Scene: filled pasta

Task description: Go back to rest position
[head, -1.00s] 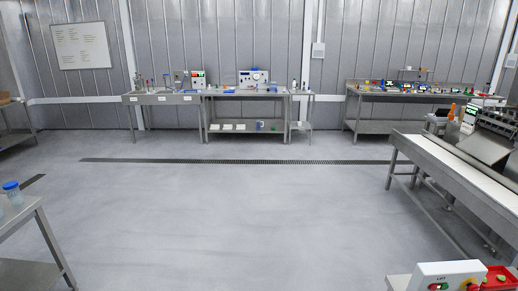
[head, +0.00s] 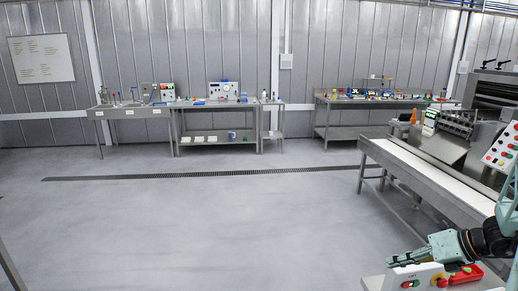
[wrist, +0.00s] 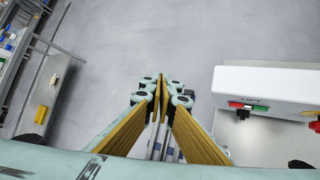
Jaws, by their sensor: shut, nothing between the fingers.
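My gripper (head: 398,260) shows at the lower right of the head view, low over the white control box (head: 420,276) with its green and red buttons. In the wrist view my gripper (wrist: 160,82) points away from the camera, its yellow-lined fingers together with nothing between them. The white control box (wrist: 275,88) is to its right in that view, apart from the fingers.
A conveyor (head: 430,170) with a machine runs along the right. Steel benches (head: 215,103) with instruments stand at the back wall, and another bench (head: 330,100) is at the back right. The grey floor (head: 200,220) in the middle is clear.

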